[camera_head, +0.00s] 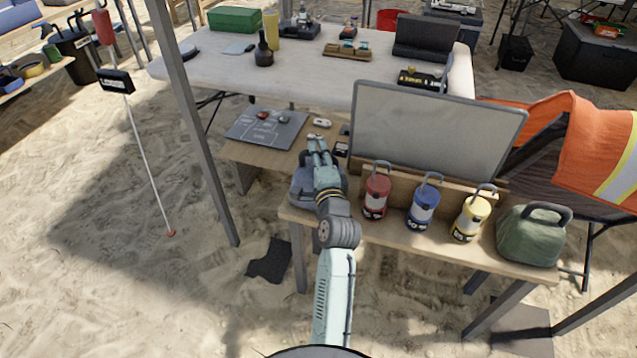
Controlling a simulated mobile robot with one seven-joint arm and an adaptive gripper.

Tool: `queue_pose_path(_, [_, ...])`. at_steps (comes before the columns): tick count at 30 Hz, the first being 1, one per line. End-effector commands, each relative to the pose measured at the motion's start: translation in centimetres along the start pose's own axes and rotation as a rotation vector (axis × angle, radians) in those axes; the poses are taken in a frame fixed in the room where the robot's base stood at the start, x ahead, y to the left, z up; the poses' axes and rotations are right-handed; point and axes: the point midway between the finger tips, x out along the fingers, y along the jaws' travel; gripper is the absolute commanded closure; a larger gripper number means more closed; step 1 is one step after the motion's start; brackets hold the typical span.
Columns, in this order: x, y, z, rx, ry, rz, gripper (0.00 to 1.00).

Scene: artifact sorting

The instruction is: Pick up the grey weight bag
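The grey weight bag (300,194) sits at the left end of the wooden bench, partly hidden behind my arm. My gripper (319,144) is over the bag in this view, with its fingers pointing away from the camera. The fingertips appear beyond the bag's body. I cannot tell how far apart the fingers are, or whether they touch the bag or its handle.
Red (376,198), blue (422,208) and yellow (470,216) canisters stand right of my arm. A green bag (531,236) sits at the bench's right end. A grey board (436,130) stands behind them. A metal pole (197,130) rises at the left.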

Motion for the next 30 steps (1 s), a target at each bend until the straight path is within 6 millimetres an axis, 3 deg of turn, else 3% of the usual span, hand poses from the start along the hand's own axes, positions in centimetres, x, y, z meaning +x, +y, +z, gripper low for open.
queue_pose_path(9, [-0.02,0.01,0.00,0.000,0.000,0.000,1.00])
queue_pose_path(30, [-0.03,0.04,-0.01,-0.002,0.000,0.001,1.00])
